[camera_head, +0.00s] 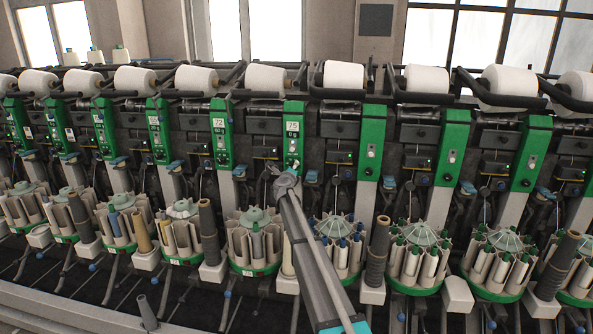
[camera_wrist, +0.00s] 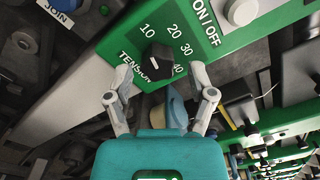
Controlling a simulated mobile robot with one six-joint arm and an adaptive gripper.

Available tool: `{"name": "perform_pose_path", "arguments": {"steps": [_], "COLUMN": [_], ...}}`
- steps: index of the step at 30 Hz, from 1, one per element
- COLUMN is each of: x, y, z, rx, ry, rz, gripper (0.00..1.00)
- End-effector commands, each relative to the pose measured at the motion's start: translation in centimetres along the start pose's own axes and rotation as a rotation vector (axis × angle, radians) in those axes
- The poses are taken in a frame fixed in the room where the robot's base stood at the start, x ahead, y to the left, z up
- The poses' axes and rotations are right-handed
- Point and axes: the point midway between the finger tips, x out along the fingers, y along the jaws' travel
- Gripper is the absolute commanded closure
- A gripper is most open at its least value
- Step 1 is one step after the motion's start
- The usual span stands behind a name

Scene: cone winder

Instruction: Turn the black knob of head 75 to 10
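The green panel of head 75 (camera_head: 293,143) stands near the middle of the head view, with its number label at the top. In the wrist view, the black knob (camera_wrist: 155,63) sits on a green panel (camera_wrist: 193,50) marked TENSION, with 10, 20, 30 and 40 around it. A small pale mark shows on the knob; its exact setting is hard to tell. My gripper (camera_wrist: 162,78) is open, one finger to each side of the knob in the picture; contact with it cannot be made out. In the head view my gripper (camera_head: 284,170) is at the panel's lower end and hides the knob.
A white ON/OFF button (camera_wrist: 241,12) is above right of the knob, and a JOIN button (camera_wrist: 63,5) is at upper left. Bobbin magazines (camera_head: 256,240) stand below the heads, with a dark cone stack (camera_head: 209,235) to the left. White yarn packages (camera_head: 266,79) line the top.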

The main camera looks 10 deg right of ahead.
Motion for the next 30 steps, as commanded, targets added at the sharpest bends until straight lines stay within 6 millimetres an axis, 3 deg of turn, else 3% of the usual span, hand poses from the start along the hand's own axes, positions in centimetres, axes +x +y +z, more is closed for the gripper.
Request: {"name": "perform_pose_path", "arguments": {"steps": [16, 23, 30], "x": [-0.8, -3.5, -7.5], "y": [0.1, 0.0, 0.0], "z": [0.1, 0.1, 0.0], "rx": [0.000, 0.000, 0.000], "ry": [-0.003, -0.003, -0.003], "rz": [0.002, 0.002, 0.002], "gripper": [0.24, 0.24, 0.24]}}
